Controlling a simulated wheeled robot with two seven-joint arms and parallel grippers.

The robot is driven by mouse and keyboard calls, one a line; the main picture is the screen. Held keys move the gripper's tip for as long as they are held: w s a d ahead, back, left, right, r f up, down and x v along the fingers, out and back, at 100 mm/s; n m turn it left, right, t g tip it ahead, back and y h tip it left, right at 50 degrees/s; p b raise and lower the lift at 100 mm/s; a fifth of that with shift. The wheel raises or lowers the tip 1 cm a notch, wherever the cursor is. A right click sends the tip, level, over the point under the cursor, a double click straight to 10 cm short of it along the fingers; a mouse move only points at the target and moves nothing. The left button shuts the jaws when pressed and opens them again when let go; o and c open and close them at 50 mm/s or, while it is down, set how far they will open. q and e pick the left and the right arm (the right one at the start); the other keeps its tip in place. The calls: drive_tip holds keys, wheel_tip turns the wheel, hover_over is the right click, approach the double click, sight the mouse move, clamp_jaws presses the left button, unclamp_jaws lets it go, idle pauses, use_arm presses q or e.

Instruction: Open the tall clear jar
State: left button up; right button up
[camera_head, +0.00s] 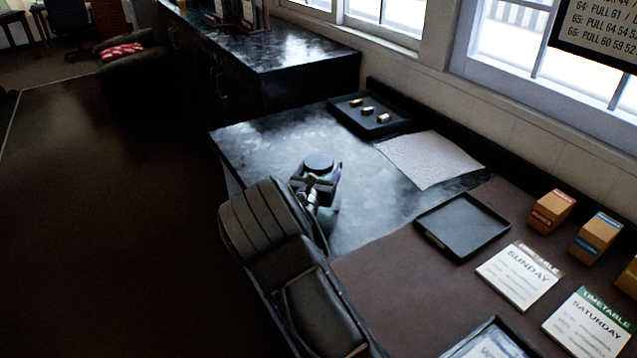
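A jar with a round dark lid (318,161) stands on the dark glossy counter near the middle of the view. Its body is mostly hidden behind my gripper, so I cannot tell how tall it is. The lid appears to be on top. My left gripper (317,179) is at the jar, on the near side, just below the lid. I cannot tell whether the fingers touch the jar or are closed on it. My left arm hides the counter in front of it. My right gripper is not in view.
A black tray with several small blocks (368,111) sits at the back. A grey cloth (430,158), an empty black tray (490,237), timetable cards (520,274) and orange boxes (551,210) lie to the right. The counter (262,150) left of the jar is clear.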

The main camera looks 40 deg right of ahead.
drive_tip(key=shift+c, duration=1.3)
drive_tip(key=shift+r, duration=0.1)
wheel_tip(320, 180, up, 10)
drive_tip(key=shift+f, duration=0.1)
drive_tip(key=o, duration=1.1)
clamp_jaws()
